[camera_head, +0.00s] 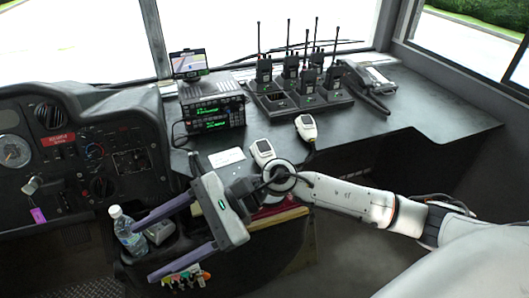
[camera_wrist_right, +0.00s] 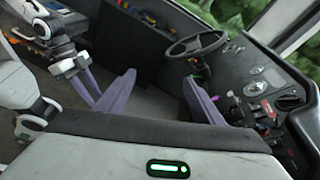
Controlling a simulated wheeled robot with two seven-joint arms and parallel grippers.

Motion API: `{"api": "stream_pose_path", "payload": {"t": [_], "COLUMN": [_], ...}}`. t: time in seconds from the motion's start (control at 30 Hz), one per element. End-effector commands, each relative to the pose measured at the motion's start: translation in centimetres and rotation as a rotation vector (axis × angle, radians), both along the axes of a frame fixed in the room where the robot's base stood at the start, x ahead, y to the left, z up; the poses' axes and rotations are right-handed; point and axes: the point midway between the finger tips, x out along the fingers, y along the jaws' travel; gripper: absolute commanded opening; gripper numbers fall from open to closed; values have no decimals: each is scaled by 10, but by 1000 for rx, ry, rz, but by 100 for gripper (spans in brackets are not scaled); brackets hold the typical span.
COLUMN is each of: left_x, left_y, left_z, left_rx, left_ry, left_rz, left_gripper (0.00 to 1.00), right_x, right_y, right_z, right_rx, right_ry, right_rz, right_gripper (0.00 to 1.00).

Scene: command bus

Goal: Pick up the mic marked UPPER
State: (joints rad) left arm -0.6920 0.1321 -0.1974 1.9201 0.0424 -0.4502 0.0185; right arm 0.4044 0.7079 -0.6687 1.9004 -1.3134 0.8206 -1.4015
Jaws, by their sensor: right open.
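Two white handheld mics lie at the front edge of the black desk: a nearer one (camera_head: 262,152), partly hidden by my right wrist, and a farther one (camera_head: 306,127). I cannot read a mark on either. The radio stack (camera_head: 212,115), with two green displays, stands behind them. My right gripper (camera_head: 142,254) is open and empty, pointing left, in front of the desk, below and left of the mics. Its two purple fingers also show in the right wrist view (camera_wrist_right: 160,76). Part of my left gripper (camera_wrist_right: 82,80) shows there too; its opening is unclear.
A water bottle (camera_head: 126,232) stands close to my right fingers. A white card (camera_head: 226,157) lies left of the mics. A charger with several walkie-talkies (camera_head: 300,95) and a desk phone (camera_head: 368,85) stand behind. The dashboard (camera_head: 90,150) is left.

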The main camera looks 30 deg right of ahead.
Motion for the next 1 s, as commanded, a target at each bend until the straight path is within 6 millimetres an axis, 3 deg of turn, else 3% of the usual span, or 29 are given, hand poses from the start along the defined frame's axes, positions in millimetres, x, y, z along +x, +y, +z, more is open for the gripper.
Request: {"api": "stream_pose_path", "payload": {"t": [0.03,0.1,0.17,0.2,0.3,0.4,0.5,0.6,0.8,1.0], "left_x": [0,1,1,2,3,5,6,7,7,6], "left_y": [1,2,3,3,4,4,4,4,4,5], "left_z": [3,4,5,6,7,9,10,11,12,13], "left_rx": [1,1,1,1,2,1,2,2,2,2], "left_ry": [-1,-3,-4,-5,-7,-11,-14,-16,-15,-14], "left_rz": [2,4,5,7,8,8,8,8,7,7], "left_gripper": [31,31,31,31,31,31,31,31,31,31], "right_x": [10,27,46,58,82,94,99,103,114,119], "right_y": [-26,-72,-122,-155,-233,-285,-311,-321,-323,-323], "right_z": [-10,-28,-34,-32,-16,3,14,8,-20,-34], "right_rx": [-211,-507,-747,-895,-1202,-1396,-1492,-1523,-1522,-1520], "right_ry": [-213,-464,-624,-702,-810,-835,-835,-829,-830,-833], "right_rz": [97,246,368,441,597,696,749,770,769,768], "right_gripper": [62,62,62,62,62,62,62,62,62,62]}}
